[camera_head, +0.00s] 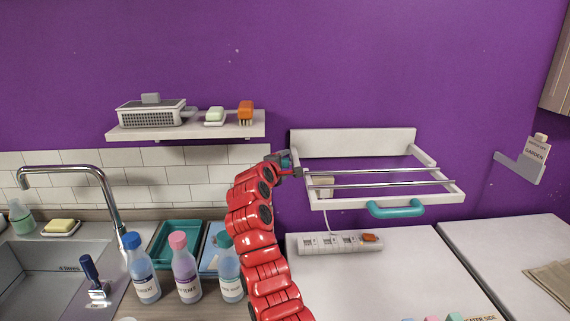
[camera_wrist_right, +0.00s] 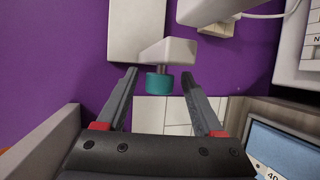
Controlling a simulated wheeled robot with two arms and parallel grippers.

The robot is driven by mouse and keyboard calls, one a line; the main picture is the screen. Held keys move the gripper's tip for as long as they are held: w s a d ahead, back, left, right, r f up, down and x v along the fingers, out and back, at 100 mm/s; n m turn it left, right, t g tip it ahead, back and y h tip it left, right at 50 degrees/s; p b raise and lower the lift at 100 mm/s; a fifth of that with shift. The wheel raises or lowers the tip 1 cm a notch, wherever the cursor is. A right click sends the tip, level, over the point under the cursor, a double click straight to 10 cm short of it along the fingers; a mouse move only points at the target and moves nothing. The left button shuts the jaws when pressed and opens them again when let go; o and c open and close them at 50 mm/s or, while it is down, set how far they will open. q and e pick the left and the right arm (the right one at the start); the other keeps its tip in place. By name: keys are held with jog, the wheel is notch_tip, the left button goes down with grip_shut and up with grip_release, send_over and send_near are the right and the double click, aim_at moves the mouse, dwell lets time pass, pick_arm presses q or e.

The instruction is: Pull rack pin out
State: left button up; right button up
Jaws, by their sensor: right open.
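The rack (camera_head: 355,136) is a white wall-mounted frame with two metal bars and a teal handle (camera_head: 396,210) at its front. In the right wrist view, a teal knob (camera_wrist_right: 159,83) on a short metal stem sticks out from a white bracket (camera_wrist_right: 168,51); it looks like the rack pin. My right gripper (camera_head: 294,168) is at the rack's left side. Its fingers (camera_wrist_right: 158,99) are open, one on each side of the knob in the picture and apart from it. In the head view the arm hides the pin. My left gripper is not in view.
A white shelf (camera_head: 187,126) hangs left of the rack. A power strip (camera_head: 340,243) lies below the rack on a white surface. Several bottles (camera_head: 186,268) stand near the sink and tall faucet (camera_head: 111,205) at left.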

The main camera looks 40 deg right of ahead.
jog(key=shift+c, duration=0.3)
grip_shut()
